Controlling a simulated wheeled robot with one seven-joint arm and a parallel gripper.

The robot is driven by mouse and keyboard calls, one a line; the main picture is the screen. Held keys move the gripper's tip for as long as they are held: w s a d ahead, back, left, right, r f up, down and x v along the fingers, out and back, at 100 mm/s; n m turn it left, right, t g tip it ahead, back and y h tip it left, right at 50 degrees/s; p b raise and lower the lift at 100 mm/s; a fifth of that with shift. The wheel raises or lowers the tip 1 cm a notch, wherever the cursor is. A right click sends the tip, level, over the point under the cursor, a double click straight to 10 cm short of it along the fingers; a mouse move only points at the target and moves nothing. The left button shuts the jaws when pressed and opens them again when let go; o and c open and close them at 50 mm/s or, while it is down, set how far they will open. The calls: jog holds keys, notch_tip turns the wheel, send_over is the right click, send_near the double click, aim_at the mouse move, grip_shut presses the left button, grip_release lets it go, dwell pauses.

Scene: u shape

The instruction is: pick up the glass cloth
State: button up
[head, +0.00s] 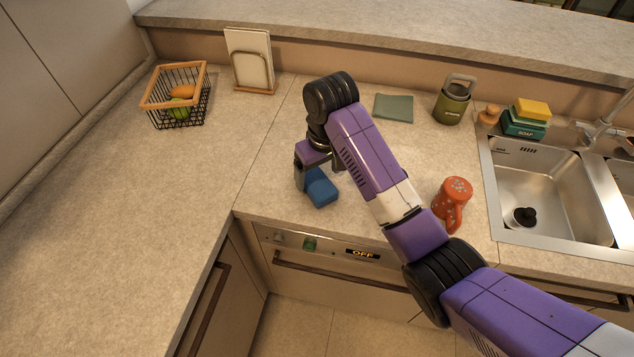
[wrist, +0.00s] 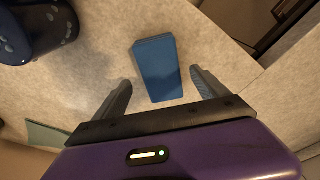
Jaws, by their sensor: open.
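A blue rectangular piece (head: 321,187), block-like or thickly folded, lies on the counter near its front edge. In the wrist view the blue piece (wrist: 158,68) shows between and beyond my fingers. A flat grey-green square cloth (head: 393,107) lies at the back of the counter by the wall; its corner seems to show in the wrist view (wrist: 45,135). I cannot tell for sure which of the two is the glass cloth. My gripper (wrist: 162,86) is open and empty. In the head view my gripper (head: 303,180) points down beside the blue piece, partly hidden by my arm.
A dark blue speckled vessel (wrist: 38,28) stands near my gripper, mostly hidden by my arm in the head view. A wire basket (head: 178,98) stands left.

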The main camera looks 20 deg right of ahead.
jog(key=shift+w+a+f+p, duration=0.1)
jog(key=shift+w+f+p, duration=0.1)
jog(key=shift+f, duration=0.8)
jog(key=shift+w+a+f+p, duration=0.1)
jog(key=shift+w+f+p, duration=0.05)
jog(key=shift+f, duration=0.8)
jog(key=c, duration=1.6)
notch_tip(320, 180, up, 15)
jog(key=p, duration=0.2)
notch_tip(320, 180, up, 5)
send_over(316, 180)
